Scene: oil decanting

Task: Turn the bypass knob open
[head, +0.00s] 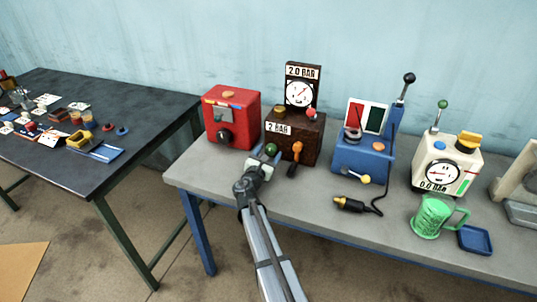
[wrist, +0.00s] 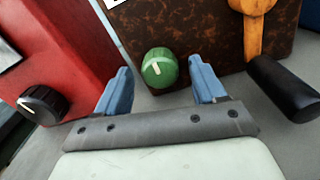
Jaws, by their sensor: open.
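A round green knob (wrist: 159,70) with a short pale mark sits low on the front of a brown mottled box (wrist: 205,28). The mark runs nearly up and down, tilted slightly. No label naming the bypass is readable. My gripper (wrist: 160,67) is open, with one blue finger on each side of the green knob and a gap on both sides. In the head view my gripper (head: 262,162) is in front of the brown box (head: 309,140), and the green knob (head: 271,149) shows at its tips.
An orange lever with a black grip (wrist: 285,90) stands to the right of the knob. A red box (wrist: 55,45) with a black dial (wrist: 42,104) is close on the left. The blue machine (head: 362,152) and green jug (head: 436,216) stand farther right on the grey bench.

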